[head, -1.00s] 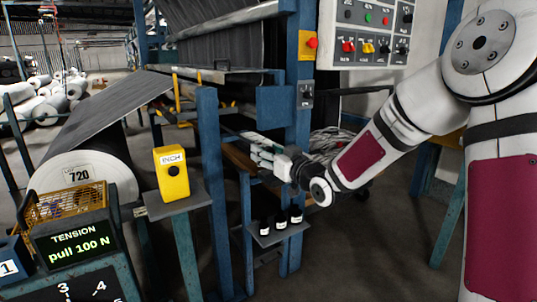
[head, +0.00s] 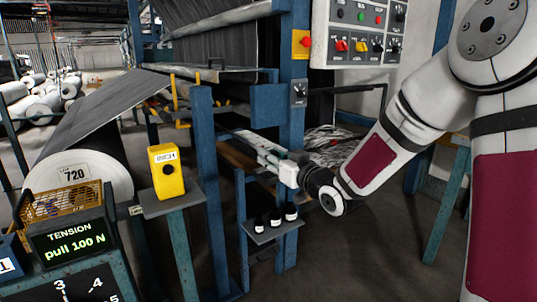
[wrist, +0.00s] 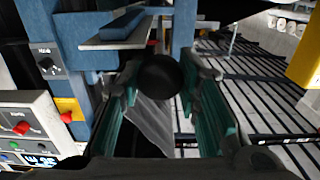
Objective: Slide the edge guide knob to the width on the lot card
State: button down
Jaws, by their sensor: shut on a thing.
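The black round knob (wrist: 160,75) shows in the wrist view between the two green-padded fingers of my gripper (wrist: 163,84). The gripper is shut on it. In the head view my gripper (head: 262,148) reaches left behind the blue post, at the machine frame; the knob is hidden there. The lot card (head: 75,174) is a white label reading 720 on the end of the grey roll (head: 108,180) at left. No width scale is readable near the knob.
A yellow INCH box (head: 167,172) stands on a small shelf at front left. A switch panel (head: 362,35) hangs above. A TENSION display (head: 72,242) reads pull 100 N.

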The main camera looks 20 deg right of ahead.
jog(key=shift+s+f, duration=0.1)
jog(key=shift+f, duration=0.05)
jog(key=c, duration=1.2)
grip_release()
jog(key=shift+s, duration=0.1)
jog(key=shift+d, duration=0.1)
jog(key=v, duration=1.2)
